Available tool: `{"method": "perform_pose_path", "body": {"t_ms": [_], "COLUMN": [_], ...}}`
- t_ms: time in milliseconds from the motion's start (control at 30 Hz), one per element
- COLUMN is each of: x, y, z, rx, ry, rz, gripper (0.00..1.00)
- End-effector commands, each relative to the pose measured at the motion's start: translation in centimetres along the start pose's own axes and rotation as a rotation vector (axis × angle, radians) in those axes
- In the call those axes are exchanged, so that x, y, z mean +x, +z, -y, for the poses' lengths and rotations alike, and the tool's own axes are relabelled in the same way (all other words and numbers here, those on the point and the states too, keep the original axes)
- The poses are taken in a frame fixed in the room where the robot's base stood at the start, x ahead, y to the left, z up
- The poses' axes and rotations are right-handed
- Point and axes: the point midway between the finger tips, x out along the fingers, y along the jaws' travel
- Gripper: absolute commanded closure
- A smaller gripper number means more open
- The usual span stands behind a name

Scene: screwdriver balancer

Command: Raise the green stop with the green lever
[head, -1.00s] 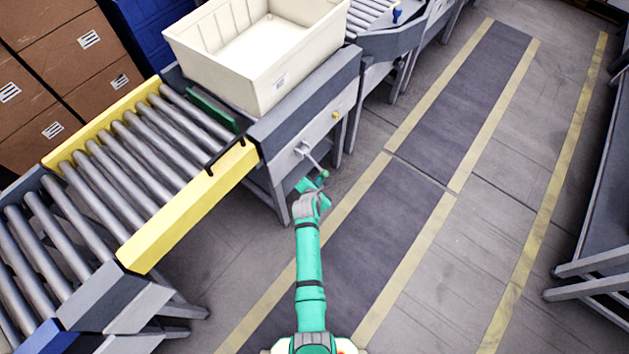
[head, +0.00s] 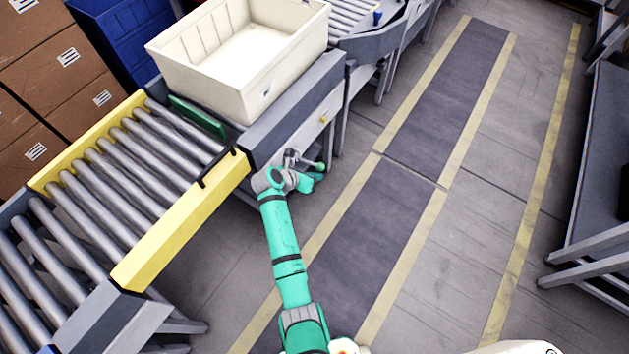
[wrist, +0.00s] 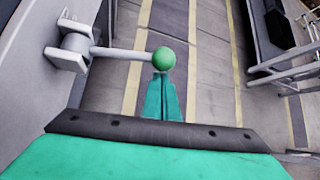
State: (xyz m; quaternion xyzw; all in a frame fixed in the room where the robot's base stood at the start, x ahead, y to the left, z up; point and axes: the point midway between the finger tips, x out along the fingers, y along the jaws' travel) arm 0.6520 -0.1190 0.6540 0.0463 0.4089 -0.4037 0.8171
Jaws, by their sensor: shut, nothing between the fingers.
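The green lever is a grey rod from a bracket on the side of the conveyor frame, ending in a green ball knob (head: 319,166). In the wrist view the rod runs rightward, about level in the picture, to the knob (wrist: 163,59). My gripper (head: 312,184) is shut and empty, just below the knob in the head view. In the wrist view its green fingertips (wrist: 162,92) reach the knob's near edge; I cannot tell whether they touch. The green stop (head: 197,116) is a bar across the rollers in front of the cream bin, its face showing above them.
The cream bin (head: 238,62) stands on the conveyor behind the stop. A yellow side rail (head: 180,226) borders the rollers (head: 125,178). A small yellow knob (head: 323,119) is on the frame. The marked floor (head: 400,210) to the right is clear.

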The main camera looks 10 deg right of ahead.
Motion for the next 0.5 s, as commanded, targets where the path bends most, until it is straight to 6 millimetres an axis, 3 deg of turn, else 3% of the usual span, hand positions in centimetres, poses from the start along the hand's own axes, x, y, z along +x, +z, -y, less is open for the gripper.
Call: {"method": "perform_pose_path", "body": {"t_ms": [233, 500], "x": [-2.4, -3.8], "y": [1.6, 2.7], "z": [-0.8, -1.1], "rx": [-0.154, -0.153], "ry": [-0.146, -0.141], "rz": [0.006, 0.005], "gripper": [1.00, 1.00]}}
